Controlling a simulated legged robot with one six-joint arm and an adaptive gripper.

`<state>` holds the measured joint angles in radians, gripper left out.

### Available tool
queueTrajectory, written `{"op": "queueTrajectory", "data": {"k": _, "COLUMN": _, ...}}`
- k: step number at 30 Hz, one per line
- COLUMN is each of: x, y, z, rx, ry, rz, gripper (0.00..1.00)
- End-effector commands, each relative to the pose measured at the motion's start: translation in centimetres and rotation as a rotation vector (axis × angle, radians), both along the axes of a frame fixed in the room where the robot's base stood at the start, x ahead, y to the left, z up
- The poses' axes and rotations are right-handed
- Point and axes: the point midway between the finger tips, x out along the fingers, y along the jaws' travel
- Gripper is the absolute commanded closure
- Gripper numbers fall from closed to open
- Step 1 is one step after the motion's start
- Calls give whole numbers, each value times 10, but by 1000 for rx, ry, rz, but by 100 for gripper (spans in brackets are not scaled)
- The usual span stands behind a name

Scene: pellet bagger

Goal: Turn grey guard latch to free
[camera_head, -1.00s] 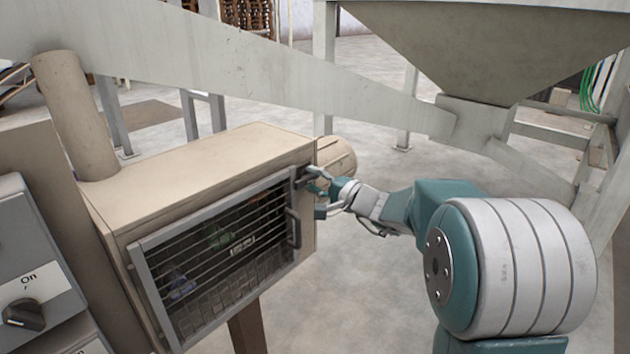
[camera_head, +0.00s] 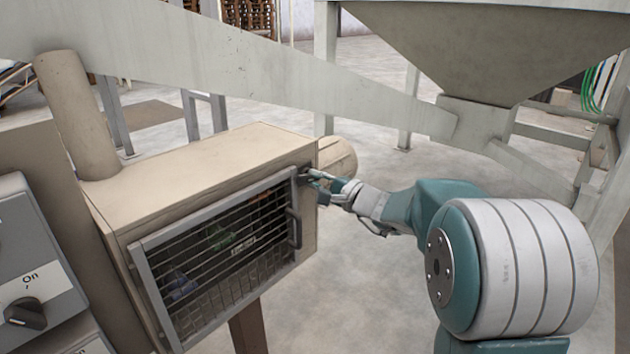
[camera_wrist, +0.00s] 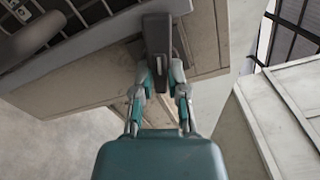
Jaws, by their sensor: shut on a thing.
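The grey guard latch (camera_wrist: 159,42) is a dark grey bar at the right edge of the barred guard (camera_head: 222,250) on the beige housing. In the wrist view it points from the top of the picture down between my fingers. My gripper (camera_wrist: 163,78) is shut on the latch, with one finger on each side of it. In the head view my gripper (camera_head: 312,183) is at the guard's upper right corner and its fingers hide most of the latch. The guard lies flat against the housing front.
A dark guard handle (camera_head: 293,228) sits just below the latch. Behind the bars are a green and a blue item. A control panel with a black knob (camera_head: 24,313) is at left. A pale beam (camera_head: 230,70) and hopper (camera_head: 490,45) are above. The floor at right is free.

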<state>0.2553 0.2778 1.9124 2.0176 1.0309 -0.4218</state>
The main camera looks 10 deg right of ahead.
Motion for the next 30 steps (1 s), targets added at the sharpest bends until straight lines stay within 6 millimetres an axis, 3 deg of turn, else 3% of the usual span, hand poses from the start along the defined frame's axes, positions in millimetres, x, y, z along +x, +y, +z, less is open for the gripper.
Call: {"op": "queueTrajectory", "data": {"k": 30, "x": 0, "y": -2, "z": -8, "rx": 770, "ry": 577, "rz": -8, "gripper": 100}}
